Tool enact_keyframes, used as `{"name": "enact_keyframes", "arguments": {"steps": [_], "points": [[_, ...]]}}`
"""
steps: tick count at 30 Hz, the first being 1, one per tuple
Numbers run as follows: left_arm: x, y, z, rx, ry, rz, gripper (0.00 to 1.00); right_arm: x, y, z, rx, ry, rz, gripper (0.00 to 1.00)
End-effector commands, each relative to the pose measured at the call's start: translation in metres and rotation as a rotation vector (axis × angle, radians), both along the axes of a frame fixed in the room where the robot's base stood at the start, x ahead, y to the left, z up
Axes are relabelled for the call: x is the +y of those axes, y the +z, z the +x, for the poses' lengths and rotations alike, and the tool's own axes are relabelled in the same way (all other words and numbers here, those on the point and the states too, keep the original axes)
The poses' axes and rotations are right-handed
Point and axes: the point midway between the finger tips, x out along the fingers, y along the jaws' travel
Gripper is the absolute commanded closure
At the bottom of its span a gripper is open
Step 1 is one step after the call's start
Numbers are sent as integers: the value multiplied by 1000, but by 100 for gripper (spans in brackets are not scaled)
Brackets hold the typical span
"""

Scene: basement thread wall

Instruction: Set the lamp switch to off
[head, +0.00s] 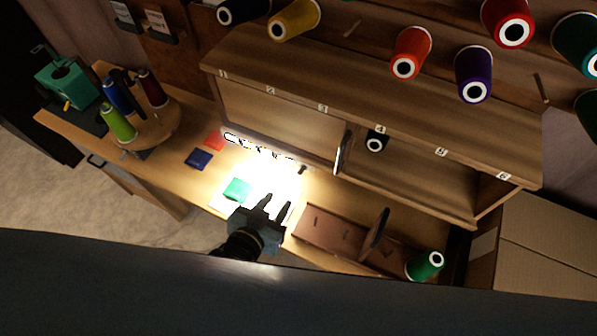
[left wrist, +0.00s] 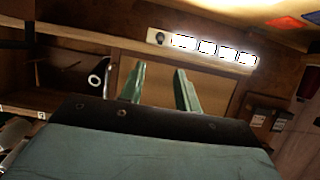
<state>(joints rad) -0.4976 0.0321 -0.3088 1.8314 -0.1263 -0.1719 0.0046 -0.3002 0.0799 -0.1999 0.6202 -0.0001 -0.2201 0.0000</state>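The lamp is a strip of several bright white lights (head: 258,148) under the cabinet's front edge, and it is lit. It also shows in the left wrist view as a row of glowing squares (left wrist: 216,49). A small dark round switch knob (head: 302,169) sits at the right end of the strip; in the left wrist view the knob (left wrist: 160,38) is at the strip's left end. Its exact setting is too small to tell. My left gripper (head: 275,207) is open and empty, in front of and apart from the knob. Its two fingers (left wrist: 160,85) point toward the strip. My right gripper is not in view.
A wooden cabinet (head: 365,110) with numbered labels stands above the bench. A brown rack (head: 325,232) with a dark upright piece and a green spool (head: 425,265) lie right of my gripper. Cloth swatches (head: 199,159) and a spool stand (head: 155,125) are on the left.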

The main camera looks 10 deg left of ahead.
Motion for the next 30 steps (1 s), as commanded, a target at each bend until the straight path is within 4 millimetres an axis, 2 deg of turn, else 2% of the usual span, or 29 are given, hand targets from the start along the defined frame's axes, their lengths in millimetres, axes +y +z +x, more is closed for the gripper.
{"name": "enact_keyframes", "arguments": {"steps": [5, 15, 21, 30], "points": [[-6, -5, 16, -6, 0, -3, 67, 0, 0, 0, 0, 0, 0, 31], [-25, -30, 74, -4, -1, -3, 67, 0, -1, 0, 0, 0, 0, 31], [-33, -43, 101, -4, 0, -2, 67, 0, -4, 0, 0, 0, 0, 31], [-38, -50, 116, -2, 0, -1, 67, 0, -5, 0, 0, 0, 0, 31]]}}
